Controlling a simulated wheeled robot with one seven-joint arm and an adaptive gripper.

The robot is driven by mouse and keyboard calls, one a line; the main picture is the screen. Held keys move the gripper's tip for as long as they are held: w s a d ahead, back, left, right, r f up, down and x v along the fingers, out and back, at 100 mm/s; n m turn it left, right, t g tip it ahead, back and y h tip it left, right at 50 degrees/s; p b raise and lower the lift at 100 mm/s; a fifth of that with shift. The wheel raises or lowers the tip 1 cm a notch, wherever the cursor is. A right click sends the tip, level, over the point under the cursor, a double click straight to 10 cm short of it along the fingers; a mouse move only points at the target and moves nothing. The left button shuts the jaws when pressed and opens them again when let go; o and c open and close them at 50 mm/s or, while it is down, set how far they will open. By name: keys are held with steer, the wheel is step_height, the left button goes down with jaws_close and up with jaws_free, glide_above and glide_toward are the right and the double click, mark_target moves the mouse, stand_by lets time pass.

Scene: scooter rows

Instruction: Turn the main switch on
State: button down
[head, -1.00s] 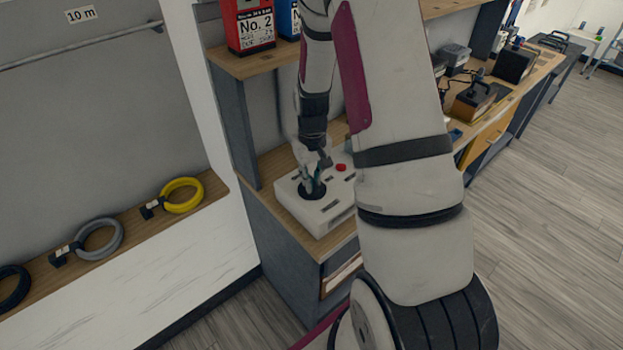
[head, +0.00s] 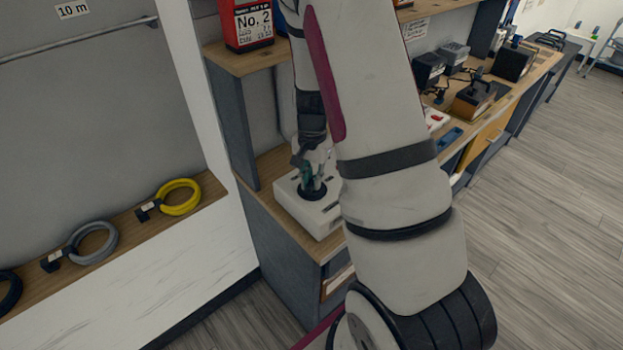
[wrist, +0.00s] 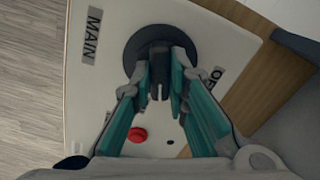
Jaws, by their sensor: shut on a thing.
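The main switch is a dark round dial (wrist: 133,50) with a raised black handle (wrist: 158,90), on a white box labelled MAIN. A second label (wrist: 217,78), partly hidden by a finger, shows letters like "OF". My gripper (wrist: 160,78) is shut on the handle, with teal-padded fingers on both sides of it. In the head view the white box (head: 322,222) sits on a wooden counter and my gripper (head: 313,181) points down at the dial (head: 312,193). My arm hides the box's right part. The handle's exact setting is unclear.
A red button (wrist: 137,135) is on the same box, close to a finger. A shelf with a red No. 2 box (head: 248,25) hangs above. Coiled cables, one yellow (head: 180,197), lie on a ledge at left. Chargers and tools (head: 472,100) stand on the bench at right.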

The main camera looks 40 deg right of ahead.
mark_target(312, 181)
steer(key=shift+m, duration=2)
steer(key=c, duration=1.6)
jaws_free()
steer(key=shift+o, duration=0.2)
step_height(312, 181, up, 12)
